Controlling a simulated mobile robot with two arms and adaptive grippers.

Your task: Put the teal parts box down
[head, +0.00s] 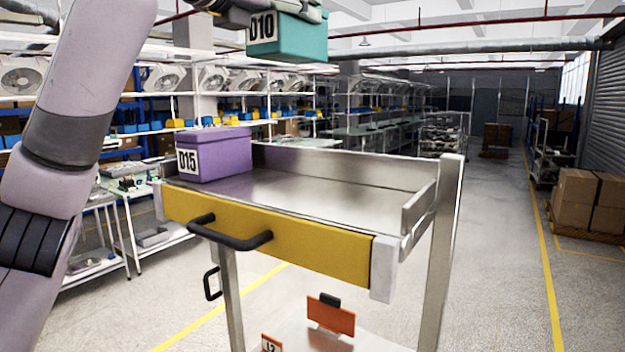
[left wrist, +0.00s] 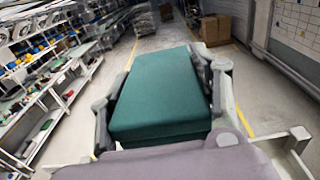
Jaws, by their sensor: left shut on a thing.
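The teal parts box (head: 290,40) with a D10 label is held high above the cart, at the top of the head view. My left gripper (head: 268,14) is shut on it, partly cut off by the top edge. In the left wrist view the teal box (left wrist: 160,95) fills the middle, between the two fingers of my left gripper (left wrist: 160,88). The steel cart top (head: 325,190) is below the box and apart from it. My right gripper is in neither view.
A purple box (head: 225,155) labelled D15 stands at the left end of the cart top. The middle and right of the top are bare, with raised walls at the back and right. A yellow drawer front (head: 270,238) with a black handle (head: 230,236) faces me.

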